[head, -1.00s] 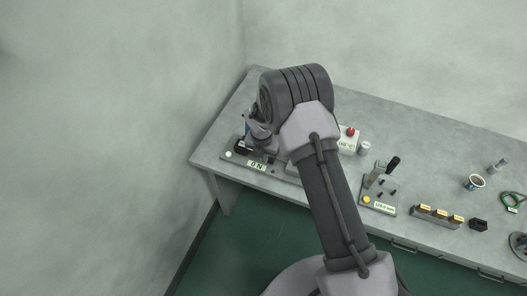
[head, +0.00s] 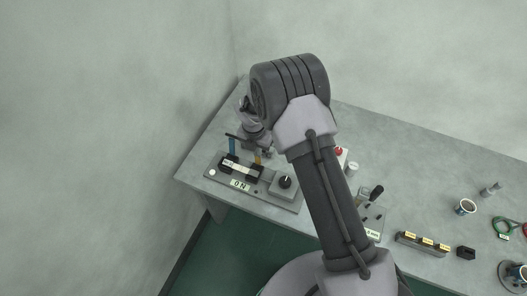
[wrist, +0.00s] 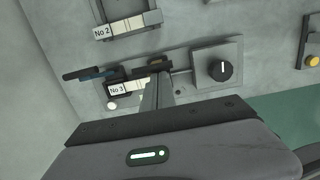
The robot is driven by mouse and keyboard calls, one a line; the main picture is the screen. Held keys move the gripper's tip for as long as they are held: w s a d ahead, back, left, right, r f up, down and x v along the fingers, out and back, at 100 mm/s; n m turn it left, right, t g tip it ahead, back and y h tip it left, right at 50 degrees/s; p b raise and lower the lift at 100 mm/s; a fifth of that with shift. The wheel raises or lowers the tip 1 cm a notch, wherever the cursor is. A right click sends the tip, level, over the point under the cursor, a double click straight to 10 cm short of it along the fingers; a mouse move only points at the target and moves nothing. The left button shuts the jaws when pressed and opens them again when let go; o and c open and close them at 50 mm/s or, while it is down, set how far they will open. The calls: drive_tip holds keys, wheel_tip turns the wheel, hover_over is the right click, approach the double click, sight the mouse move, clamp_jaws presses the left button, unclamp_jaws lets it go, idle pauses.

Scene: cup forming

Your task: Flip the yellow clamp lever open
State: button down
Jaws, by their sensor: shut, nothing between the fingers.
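The yellow clamp lever shows as a small orange-yellow upright piece (head: 258,157) at the right end of the black clamp unit (head: 228,168) in the head view. In the wrist view a thin orange edge (wrist: 155,62) shows by the dark bar beyond my fingers; the rest of the lever is hidden. A blue lever (head: 232,146) stands at the unit's left end and shows as a dark-tipped bar in the wrist view (wrist: 97,73). My gripper (wrist: 160,78) is shut and empty, over the unit's right part close to the yellow lever. I cannot tell whether they touch.
The wall is close on the left. A black-handled lever device (head: 376,193) stands to the right.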

drive_tip(key=shift+s+a+r+p, duration=0.2)
drive_tip(key=shift+a+r+p, duration=0.1)
drive_tip(key=shift+r, duration=0.15)
drive_tip(key=shift+s+a+r+p, duration=0.15)
drive_tip(key=shift+a+r+p, duration=0.15)
drive_tip(key=shift+r, duration=0.1)
